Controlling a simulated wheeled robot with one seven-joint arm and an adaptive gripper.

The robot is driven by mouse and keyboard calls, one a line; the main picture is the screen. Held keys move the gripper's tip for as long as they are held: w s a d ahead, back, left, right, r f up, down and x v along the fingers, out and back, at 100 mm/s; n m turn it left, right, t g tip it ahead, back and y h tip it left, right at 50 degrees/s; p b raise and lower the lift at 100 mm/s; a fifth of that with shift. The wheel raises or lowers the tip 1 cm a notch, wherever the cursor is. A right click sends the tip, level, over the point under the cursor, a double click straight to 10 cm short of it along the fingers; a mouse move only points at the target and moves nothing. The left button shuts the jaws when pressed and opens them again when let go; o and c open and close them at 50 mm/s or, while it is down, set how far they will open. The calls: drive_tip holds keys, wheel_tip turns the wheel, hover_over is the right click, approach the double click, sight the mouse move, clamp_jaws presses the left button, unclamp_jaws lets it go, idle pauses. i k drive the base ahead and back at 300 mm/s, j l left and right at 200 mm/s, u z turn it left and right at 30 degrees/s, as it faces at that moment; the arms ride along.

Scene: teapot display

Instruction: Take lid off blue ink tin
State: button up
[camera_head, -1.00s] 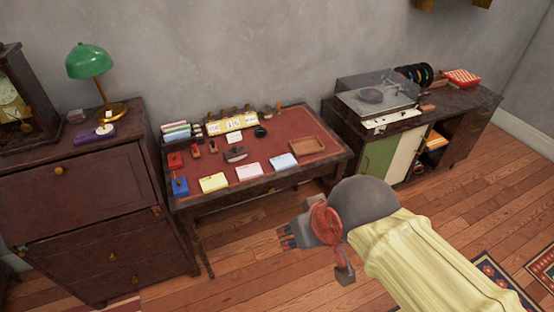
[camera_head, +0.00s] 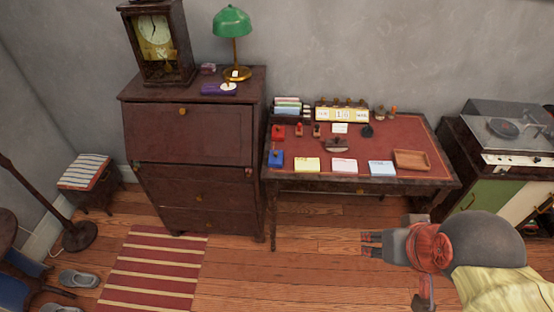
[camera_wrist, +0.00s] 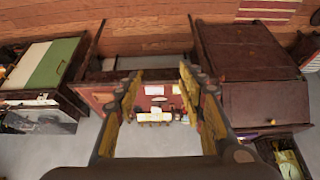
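A small blue tin (camera_head: 276,158) sits at the left front corner of the red-topped desk (camera_head: 405,133) in the head view. Its lid cannot be made out clearly at this size. A red tin (camera_head: 278,131) sits behind it. My gripper (camera_head: 371,243) is in front of the desk, to the right of the blue tin and well apart from it. In the wrist view my gripper (camera_wrist: 158,82) shows its two fingers spread wide with nothing between them. That view looks upside down towards the desk, and I cannot pick out the blue tin there.
Yellow (camera_head: 307,165), pink (camera_head: 344,166) and light-blue pads (camera_head: 382,168) line the desk's front, beside a wooden tray (camera_head: 411,160). Several stamps stand behind. A dark bureau (camera_head: 190,155) adjoins on the left, a record-player cabinet (camera_head: 475,165) on the right. The floor in front is open.

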sight(276, 157)
drive_tip(key=i+j+u, duration=0.2)
drive_tip(key=i+j, duration=0.15)
drive_tip(key=i, duration=0.15)
drive_tip(key=i+j+u, duration=0.15)
drive_tip(key=i+j, duration=0.15)
drive_tip(key=i, duration=0.2)
drive_tip(key=i+j+u, duration=0.2)
drive_tip(key=i, duration=0.3)
